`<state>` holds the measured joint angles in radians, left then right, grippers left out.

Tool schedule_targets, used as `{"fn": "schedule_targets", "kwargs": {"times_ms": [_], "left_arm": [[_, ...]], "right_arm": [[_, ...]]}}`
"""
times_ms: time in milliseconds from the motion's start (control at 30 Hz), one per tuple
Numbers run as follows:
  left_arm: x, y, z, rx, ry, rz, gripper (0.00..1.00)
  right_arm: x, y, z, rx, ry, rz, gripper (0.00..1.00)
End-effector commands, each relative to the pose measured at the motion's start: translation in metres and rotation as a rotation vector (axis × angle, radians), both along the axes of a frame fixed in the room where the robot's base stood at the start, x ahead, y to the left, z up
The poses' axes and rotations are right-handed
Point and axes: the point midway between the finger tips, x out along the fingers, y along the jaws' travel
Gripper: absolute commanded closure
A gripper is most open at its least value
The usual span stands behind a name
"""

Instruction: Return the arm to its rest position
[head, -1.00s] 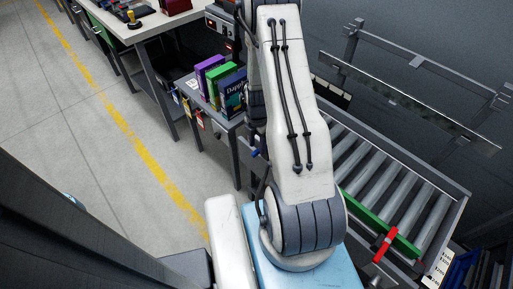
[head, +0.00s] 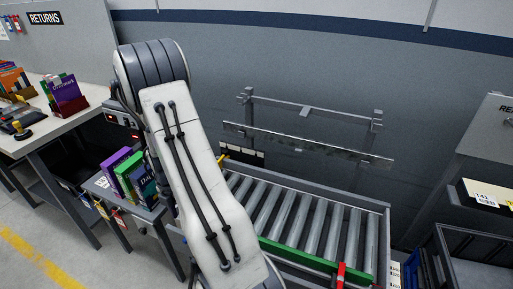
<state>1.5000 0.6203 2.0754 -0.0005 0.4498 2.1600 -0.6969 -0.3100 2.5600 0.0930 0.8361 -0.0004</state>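One of my arms, white with grey joint bands and black cables, rises from the bottom middle of the head view and leans up to the left. Its upper joint stands in front of the grey wall. No gripper shows in this view, so I cannot see whether either is open or shut. I cannot tell from this view which of my two arms this is.
A roller conveyor (head: 313,228) with a green front rail (head: 300,256) lies right of the arm. Behind it stands a metal frame (head: 308,113). A small table with upright books (head: 124,175) and a returns desk (head: 65,128) stand left. A dark crate (head: 440,240) is at right.

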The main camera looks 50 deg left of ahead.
Motion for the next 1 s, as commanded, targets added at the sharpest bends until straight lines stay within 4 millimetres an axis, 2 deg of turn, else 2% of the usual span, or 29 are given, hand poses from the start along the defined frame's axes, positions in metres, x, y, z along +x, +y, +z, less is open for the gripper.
{"fn": "schedule_targets", "kwargs": {"times_ms": [167, 267, 367, 467, 500, 567, 600, 667, 700, 833, 933, 1000], "left_arm": [[0.003, 0.000, 0.001, 0.001, 0.000, -0.012, 0.50], [0.023, -0.005, 0.009, 0.004, -0.002, -0.109, 0.50], [0.066, -0.019, 0.025, 0.009, -0.005, -0.337, 0.50], [0.123, -0.050, 0.047, 0.015, -0.010, -0.668, 0.50], [0.145, -0.067, 0.056, 0.016, -0.012, -0.811, 0.50], [0.173, -0.093, 0.069, 0.019, -0.016, -1.023, 0.50], [0.190, -0.113, 0.077, 0.020, -0.018, -1.165, 0.50], [0.212, -0.144, 0.089, 0.024, -0.022, -1.378, 0.50], [0.224, -0.166, 0.097, 0.025, -0.026, -1.519, 0.50], [0.250, -0.241, 0.120, 0.033, -0.038, -1.979, 0.50], [0.255, -0.299, 0.136, 0.040, -0.049, -2.333, 0.50], [0.251, -0.338, 0.146, 0.046, -0.058, -2.582, 0.50]], "right_arm": [[0.000, 0.000, 0.000, 0.000, 0.000, 0.000, 0.00], [0.000, 0.000, 0.001, 0.000, 0.000, 0.000, 0.00], [0.000, 0.000, 0.003, 0.000, 0.000, 0.000, 0.00], [0.000, 0.000, 0.005, 0.000, 0.000, 0.000, 0.00], [0.000, 0.000, 0.005, 0.000, 0.000, 0.000, 0.00], [0.000, 0.000, 0.006, 0.000, 0.000, 0.000, 0.00], [0.000, 0.000, 0.007, 0.000, 0.000, 0.000, 0.00], [0.000, 0.000, 0.008, 0.000, 0.000, 0.000, 0.00], [0.000, 0.000, 0.009, 0.000, 0.000, 0.000, 0.00], [0.000, 0.000, 0.011, 0.000, 0.000, 0.000, 0.00], [0.000, 0.000, 0.013, 0.000, 0.000, 0.000, 0.00], [0.000, 0.000, 0.015, 0.000, 0.000, 0.000, 0.00]]}}
